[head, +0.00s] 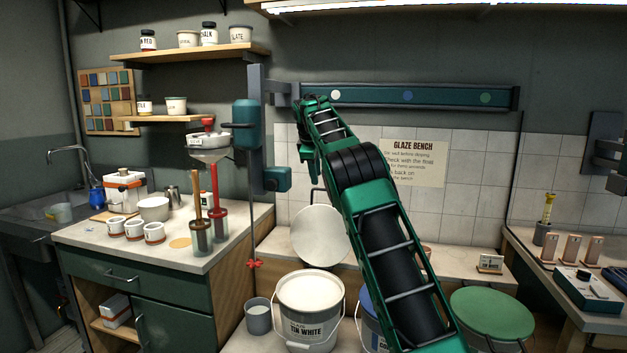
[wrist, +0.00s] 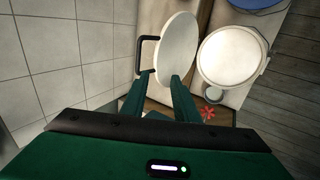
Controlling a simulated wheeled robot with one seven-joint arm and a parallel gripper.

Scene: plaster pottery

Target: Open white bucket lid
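The white bucket (head: 313,327), labelled "TIN WHITE", stands on the low ledge. Its round top is white, and no lid handle shows on it; it also shows in the wrist view (wrist: 230,58). A round white lid (head: 318,236) stands tilted on edge behind the bucket, near the tiled wall. In the wrist view the lid (wrist: 178,45) has a dark loop (wrist: 143,52) at its wall side. My gripper (wrist: 158,88) is open and empty, fingers apart, pointing down above the lid and loop. In the head view my gripper (head: 311,172) is partly hidden by my arm.
A blue bucket (head: 368,313) stands right of the white one, partly behind my arm. A green lid (head: 491,313) is at the right. A small grey cup (head: 258,317) and red valve (head: 255,264) are left. The left counter (head: 110,238) holds cups and tools.

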